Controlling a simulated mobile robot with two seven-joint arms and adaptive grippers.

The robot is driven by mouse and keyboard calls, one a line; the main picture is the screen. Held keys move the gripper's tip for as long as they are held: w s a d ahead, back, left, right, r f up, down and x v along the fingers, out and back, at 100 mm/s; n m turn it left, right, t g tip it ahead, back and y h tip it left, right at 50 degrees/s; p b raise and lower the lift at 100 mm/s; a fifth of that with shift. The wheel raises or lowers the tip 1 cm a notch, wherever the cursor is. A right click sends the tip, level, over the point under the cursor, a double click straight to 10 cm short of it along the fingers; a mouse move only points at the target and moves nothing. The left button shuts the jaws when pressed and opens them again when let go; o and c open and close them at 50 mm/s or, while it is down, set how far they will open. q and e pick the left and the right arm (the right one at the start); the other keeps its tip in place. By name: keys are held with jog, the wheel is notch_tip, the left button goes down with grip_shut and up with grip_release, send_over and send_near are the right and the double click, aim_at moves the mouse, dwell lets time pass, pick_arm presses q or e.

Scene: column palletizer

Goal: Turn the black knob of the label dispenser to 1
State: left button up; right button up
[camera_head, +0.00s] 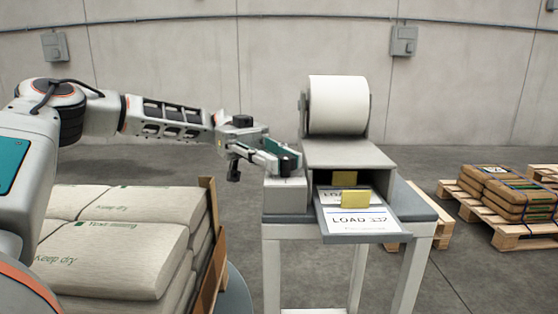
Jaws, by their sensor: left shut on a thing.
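The label dispenser (350,156) stands on a small table, with a large white roll on top and a printed sheet on its front tray. The black knob (289,163) sits on the grey box (285,192) at the dispenser's left side. My left gripper (286,160) reaches in from the left and is shut on the knob, its fingers hiding part of it. The knob's pointer and any number marks cannot be made out. My right gripper is not in view.
The table (272,243) has a grey top and pale legs. A stack of white sacks (120,245) beside a brown wooden board (212,250) fills the lower left, under my left arm. Wooden pallets (480,210) with brown packages stand at the right. Open floor lies behind the table.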

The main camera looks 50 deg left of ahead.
pick_arm(q)
jog(key=shift+r, duration=0.15)
jog(key=o, duration=1.1)
jog(key=w+a, duration=0.1)
jog(key=a, duration=0.7)
